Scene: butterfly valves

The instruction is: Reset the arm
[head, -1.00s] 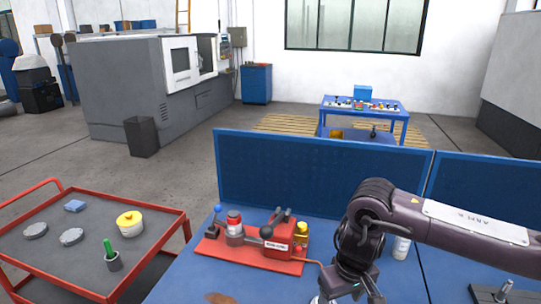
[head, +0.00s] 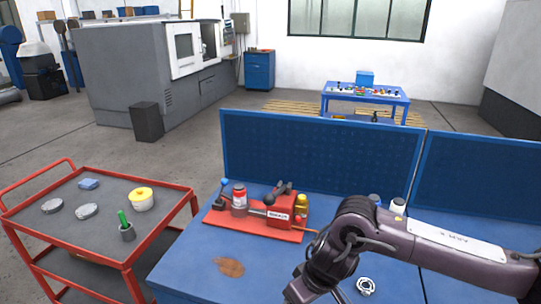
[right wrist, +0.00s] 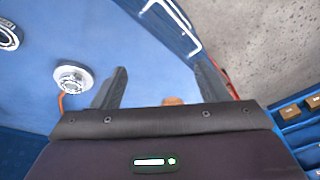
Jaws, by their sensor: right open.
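My right arm (head: 440,243) reaches in from the right over the blue workbench (head: 195,262), bent at its elbow. Its gripper is at the lower edge of the head view, mostly cut off. In the right wrist view my right gripper (right wrist: 160,80) has its two dark fingers wide apart, with nothing between them, above the blue bench top. A white ring-shaped valve part (head: 366,286) lies on the bench right of the arm. It also shows in the right wrist view (right wrist: 73,78), left of the fingers. My left gripper is not in view.
A red fixture base (head: 250,224) with a red press and levers stands at the back of the bench, before a blue panel (head: 310,155). A red cart (head: 15,225) with grey discs and a yellow-white pot (head: 142,202) stands left. A brown stain (head: 229,267) marks the bench.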

